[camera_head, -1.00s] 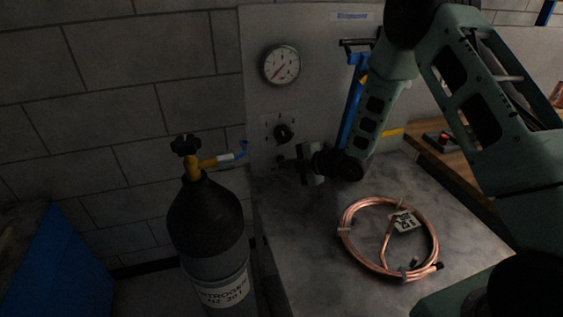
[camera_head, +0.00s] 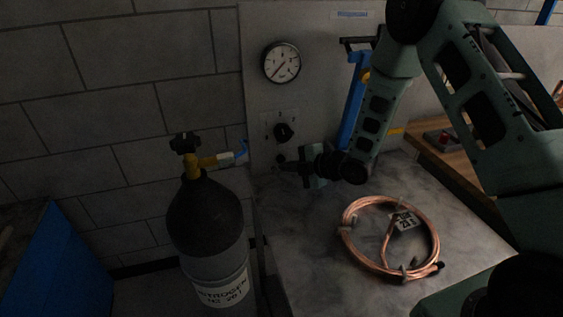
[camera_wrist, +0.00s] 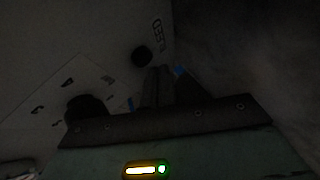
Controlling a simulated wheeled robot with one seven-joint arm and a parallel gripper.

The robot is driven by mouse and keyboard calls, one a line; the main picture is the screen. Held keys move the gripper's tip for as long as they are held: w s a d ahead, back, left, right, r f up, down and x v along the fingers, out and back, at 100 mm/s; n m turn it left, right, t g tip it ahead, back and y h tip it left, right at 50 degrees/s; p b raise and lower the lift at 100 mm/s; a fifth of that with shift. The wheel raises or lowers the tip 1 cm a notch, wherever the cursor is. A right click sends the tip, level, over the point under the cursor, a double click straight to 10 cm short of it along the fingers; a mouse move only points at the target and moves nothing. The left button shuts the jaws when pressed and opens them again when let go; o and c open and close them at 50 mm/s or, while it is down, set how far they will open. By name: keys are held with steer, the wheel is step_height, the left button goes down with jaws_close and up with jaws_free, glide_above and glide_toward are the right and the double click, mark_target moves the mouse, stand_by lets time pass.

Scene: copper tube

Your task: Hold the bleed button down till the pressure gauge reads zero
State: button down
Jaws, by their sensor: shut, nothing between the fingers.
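The pressure gauge (camera_head: 281,62) is a round white dial with a dark rim on the grey panel. Its red needle points to the lower left; the numbers are too small to read. The bleed button (camera_head: 281,158) is a small dark round knob low on the panel. In the wrist view the button (camera_wrist: 141,56) sits beside a partly readable label ending in "EED". My gripper (camera_head: 284,167) is shut and empty, just below and right of the button. In the wrist view its fingertips (camera_wrist: 158,70) appear close beside the button, not covering it; a gap seems to show.
A dark rotary knob (camera_head: 283,133) is above the button. A nitrogen cylinder (camera_head: 207,225) with a brass valve and blue-handled fitting stands at left. A copper tube coil (camera_head: 346,226) lies on the grey bench. A blue tool (camera_head: 352,100) leans by the panel behind my arm.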

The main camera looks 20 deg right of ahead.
steer(key=shift+s, duration=0.15)
steer(key=shift+s+b, duration=0.75)
steer(key=shift+s, duration=1.75)
steer(key=shift+a+r, duration=0.25)
steer(key=s+a+r+m+g+h, duration=0.2)
steer(key=s+r+m+g, duration=0.1)
steer(key=s, duration=0.7)
steer(key=s+a+r+m+g+h, duration=0.2)
steer(key=s+r+m, duration=0.4)
steer(key=s, duration=0.5)
steer(key=s+a+r+m+g+h, duration=0.2)
steer(key=s+r+m+g+h, duration=0.1)
steer(key=s, duration=0.8)
steer(key=r+m+g, duration=0.1)
steer(key=m+g, duration=0.1)
steer(key=shift+a+r+m+h, duration=0.2)
steer(key=shift+a+m+h, duration=0.1)
steer(key=shift+a+h, duration=0.1)
